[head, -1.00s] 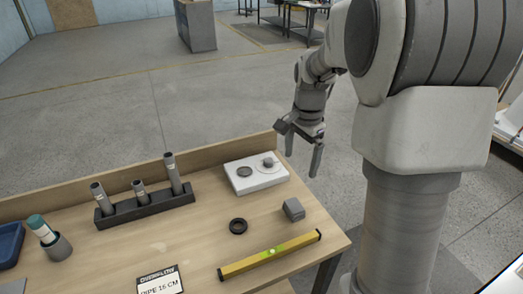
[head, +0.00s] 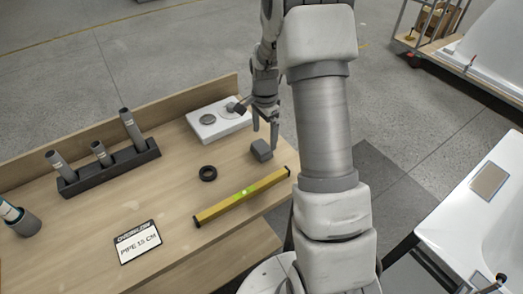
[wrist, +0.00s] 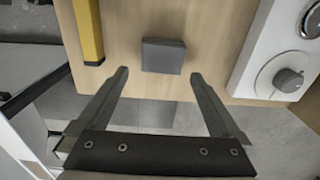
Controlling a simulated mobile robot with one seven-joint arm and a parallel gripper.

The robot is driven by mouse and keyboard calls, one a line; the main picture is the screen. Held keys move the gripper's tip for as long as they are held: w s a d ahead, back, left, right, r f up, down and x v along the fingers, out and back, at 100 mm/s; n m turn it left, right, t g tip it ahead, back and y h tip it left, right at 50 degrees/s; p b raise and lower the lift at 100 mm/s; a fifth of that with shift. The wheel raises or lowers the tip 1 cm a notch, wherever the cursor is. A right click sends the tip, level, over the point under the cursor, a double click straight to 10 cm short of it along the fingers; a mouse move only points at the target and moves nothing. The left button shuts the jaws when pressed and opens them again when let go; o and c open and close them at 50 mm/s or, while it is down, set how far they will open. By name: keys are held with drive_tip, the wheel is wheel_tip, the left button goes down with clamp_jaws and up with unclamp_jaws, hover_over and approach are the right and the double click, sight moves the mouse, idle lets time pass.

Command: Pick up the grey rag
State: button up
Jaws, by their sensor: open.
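A small dark grey block-like piece (head: 262,150) lies on the wooden table near its right end. It fits the grey rag in colour, but I cannot tell whether it is folded cloth. In the wrist view the same grey piece (wrist: 163,56) shows as a square just beyond the fingertips, roughly centred between them. My gripper (head: 265,130) is open and empty, fingers pointing down, close to the grey piece. In the wrist view my gripper (wrist: 160,74) has its two fingers wide apart, wider than the piece. Neither finger visibly touches it.
A yellow level (head: 243,196) lies in front of the piece, a black ring (head: 208,173) to its left. A white plate with round parts (head: 205,131) sits behind. A dark pipe rack (head: 110,170) stands further left. A white tub shell (head: 462,205) is at right.

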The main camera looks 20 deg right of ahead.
sight(263, 145)
drive_tip(key=shift+w+a+f, duration=0.1)
drive_tip(key=shift+f, duration=1.4)
drive_tip(key=shift+w+a+f, duration=0.1)
drive_tip(key=shift+f, duration=1.4)
drive_tip(key=c, duration=1.1)
drive_tip(key=shift+c, duration=0.2)
drive_tip(key=shift+r, duration=0.15)
wheel_tip(263, 145, up, 4)
drive_tip(key=shift+r, duration=0.2)
drive_tip(key=s+d+r, duration=0.5)
drive_tip(key=d+r, duration=0.1)
drive_tip(key=d, duration=0.4)
drive_tip(key=shift+d+r, duration=0.2)
drive_tip(key=shift+d, duration=0.1)
drive_tip(key=shift+s, duration=0.1)
